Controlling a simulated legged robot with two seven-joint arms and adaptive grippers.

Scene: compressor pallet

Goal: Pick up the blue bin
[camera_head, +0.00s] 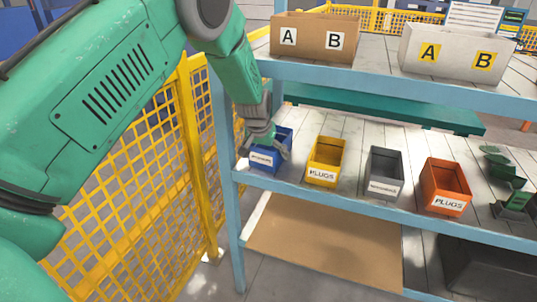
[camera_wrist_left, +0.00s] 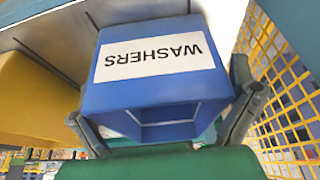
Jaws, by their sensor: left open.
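The blue bin (camera_head: 268,164) stands at the left end of the middle shelf. In the left wrist view the blue bin (camera_wrist_left: 150,97) appears upside down, with a white WASHERS label on its front. My left gripper (camera_head: 266,142) reaches down over the bin from above and hides part of its opening. In the wrist view the left gripper (camera_wrist_left: 160,100) is open, with one finger to each side of the bin. I cannot tell whether the fingers touch its walls. My right gripper is not in view.
A yellow bin (camera_head: 326,160), a grey bin (camera_head: 384,173) and an orange bin (camera_head: 445,187) stand to the right on the same shelf. The upper shelf edge (camera_head: 400,88) runs above. A blue post (camera_head: 228,170) and yellow mesh fence (camera_head: 130,200) are close on the left.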

